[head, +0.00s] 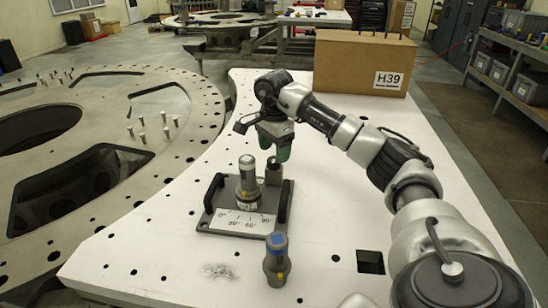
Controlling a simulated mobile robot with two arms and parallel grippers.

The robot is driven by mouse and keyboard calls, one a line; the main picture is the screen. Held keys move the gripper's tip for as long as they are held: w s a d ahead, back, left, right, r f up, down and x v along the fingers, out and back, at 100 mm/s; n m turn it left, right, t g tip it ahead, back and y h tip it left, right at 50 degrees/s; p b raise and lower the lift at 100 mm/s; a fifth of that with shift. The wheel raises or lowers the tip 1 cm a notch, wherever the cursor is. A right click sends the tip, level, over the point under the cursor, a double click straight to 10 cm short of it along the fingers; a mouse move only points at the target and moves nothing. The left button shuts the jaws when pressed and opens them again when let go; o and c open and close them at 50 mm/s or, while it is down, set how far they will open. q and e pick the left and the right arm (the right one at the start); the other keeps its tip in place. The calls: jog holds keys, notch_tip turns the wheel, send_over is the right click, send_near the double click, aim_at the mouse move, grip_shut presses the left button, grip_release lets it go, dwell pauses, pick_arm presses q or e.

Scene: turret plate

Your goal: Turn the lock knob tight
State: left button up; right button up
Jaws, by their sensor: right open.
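A dark fixture plate (212,220) with a black handle at each side lies on the white table. A grey cylindrical post (247,178) stands upright on it, above a white angle scale (238,222). Behind and right of the post is a block with a dark knob-like top (273,172), which I take as the lock knob. My right gripper (275,152) points down just above this knob with its greenish fingers open. I cannot tell whether the fingers touch or surround the knob. My left gripper is out of view.
A cardboard box marked H39 (350,62) stands at the table's back. A large round metal plate with upright pins (185,110) is at left. The table's front left is clear.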

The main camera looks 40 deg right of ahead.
aim_at(274, 159)
jog(key=f, duration=0.2)
jog(key=shift+w+d+f, duration=0.15)
jog(key=shift+d+f, duration=0.05)
jog(key=shift+f, duration=0.2)
jog(key=shift+a+f, duration=0.15)
jog(key=shift+f, duration=0.2)
jog(key=c, duration=0.9)
